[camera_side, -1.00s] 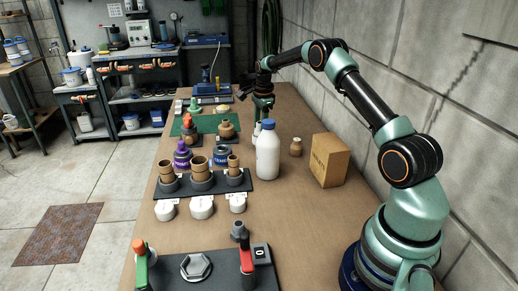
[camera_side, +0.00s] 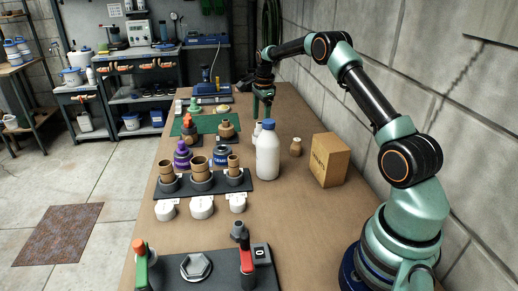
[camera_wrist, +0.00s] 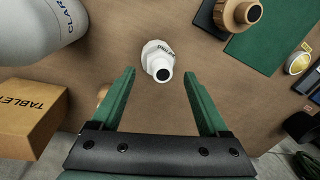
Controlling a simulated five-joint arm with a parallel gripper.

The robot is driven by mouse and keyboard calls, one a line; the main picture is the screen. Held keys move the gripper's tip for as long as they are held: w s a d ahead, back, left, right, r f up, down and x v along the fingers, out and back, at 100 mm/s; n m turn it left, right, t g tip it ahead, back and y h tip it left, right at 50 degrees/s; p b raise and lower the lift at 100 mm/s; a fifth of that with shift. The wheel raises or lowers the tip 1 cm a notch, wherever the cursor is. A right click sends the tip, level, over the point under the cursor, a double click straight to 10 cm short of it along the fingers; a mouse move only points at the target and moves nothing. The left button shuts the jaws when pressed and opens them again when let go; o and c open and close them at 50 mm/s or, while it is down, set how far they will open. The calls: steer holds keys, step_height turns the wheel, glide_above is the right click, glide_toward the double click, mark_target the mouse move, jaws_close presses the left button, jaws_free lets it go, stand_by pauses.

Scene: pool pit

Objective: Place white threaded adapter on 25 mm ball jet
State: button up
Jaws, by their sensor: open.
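The white threaded adapter (camera_wrist: 156,58) stands on the brown bench in the wrist view, a pale piece with a dark round opening and lettering on its collar. It lies between the lines of my open fingers, just beyond their tips. In the side view the adapter (camera_side: 257,129) shows partly behind the white bottle. My gripper (camera_side: 263,108) is open and empty above the bench near it; its green fingers show in the wrist view (camera_wrist: 157,72). I cannot tell which piece is the 25 mm ball jet; brass-coloured cylinders (camera_side: 200,168) stand on a dark rack, their labels unreadable.
A cardboard box (camera_side: 330,160) and a small brown piece (camera_side: 296,147) are to the right. White round pieces (camera_side: 202,207) lie before the rack. A green mat (camera_side: 206,123) lies behind.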

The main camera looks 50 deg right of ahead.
step_height(320, 180, up, 9)
steer(key=s+a+r+n+t, duration=0.1)
steer(key=s+a+r+n, duration=0.35)
steer(key=a, duration=0.35)
steer(key=s+a+r+n+t, duration=0.1)
steer(key=s+a+r+n, duration=0.2)
steer(key=a+r+n, duration=0.4)
steer(key=s+a+f+n+t, duration=0.1)
steer(key=s+a+f+n, duration=0.1)
steer(key=s+a+n, duration=0.4)
steer(key=s+a+f+n+t, duration=0.1)
steer(key=s+a+f+n, duration=0.2)
steer(key=s+a+n, duration=0.2)
steer(key=s+a, duration=0.2)
steer(key=s, duration=0.2)
steer(key=shift+s+f+n+y, duration=0.2)
steer(key=shift+s+n+y, duration=0.05)
steer(key=shift+n+y, duration=0.15)
